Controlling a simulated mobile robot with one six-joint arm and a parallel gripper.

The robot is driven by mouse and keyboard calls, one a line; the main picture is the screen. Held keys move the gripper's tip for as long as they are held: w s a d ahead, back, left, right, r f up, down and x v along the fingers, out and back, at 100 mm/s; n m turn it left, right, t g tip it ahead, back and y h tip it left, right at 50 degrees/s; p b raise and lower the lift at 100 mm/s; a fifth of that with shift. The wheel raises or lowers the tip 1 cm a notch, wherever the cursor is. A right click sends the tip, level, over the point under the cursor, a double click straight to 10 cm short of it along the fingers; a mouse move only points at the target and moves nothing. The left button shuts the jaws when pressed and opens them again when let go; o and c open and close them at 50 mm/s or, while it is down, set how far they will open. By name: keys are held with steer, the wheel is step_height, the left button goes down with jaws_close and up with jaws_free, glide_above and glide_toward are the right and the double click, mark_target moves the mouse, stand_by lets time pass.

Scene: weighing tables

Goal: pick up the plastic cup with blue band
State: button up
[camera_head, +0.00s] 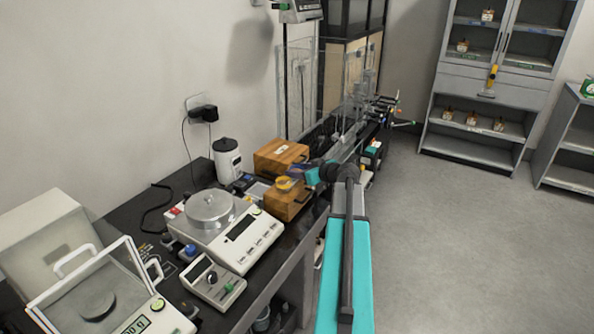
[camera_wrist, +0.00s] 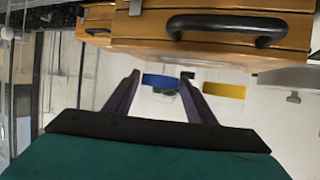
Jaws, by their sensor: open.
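The plastic cup with blue band (camera_wrist: 160,82) shows in the wrist view as a blue strip; its clear body is hard to make out. The strip appears between the two dark fingers of my gripper (camera_wrist: 159,77). The fingers are open, one on each side of the strip in the picture; I cannot tell how deep the cup sits between them. In the head view my gripper (camera_head: 304,173) is over the front wooden box (camera_head: 288,203), and the blue band cannot be told apart from the fingers there.
A cup with a yellow band (camera_wrist: 225,91) is close beside the blue one; it also shows on the wooden box in the head view (camera_head: 286,183). The wooden box (camera_wrist: 210,48) with a black handle fills the wrist view's top. A balance (camera_head: 240,235) stands nearer on the black table.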

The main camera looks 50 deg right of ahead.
steer(key=shift+w+d+f, duration=0.1)
steer(key=shift+w+f, duration=0.2)
steer(key=shift+w, duration=0.35)
steer(key=shift+c, duration=0.3)
steer(key=c, duration=0.7)
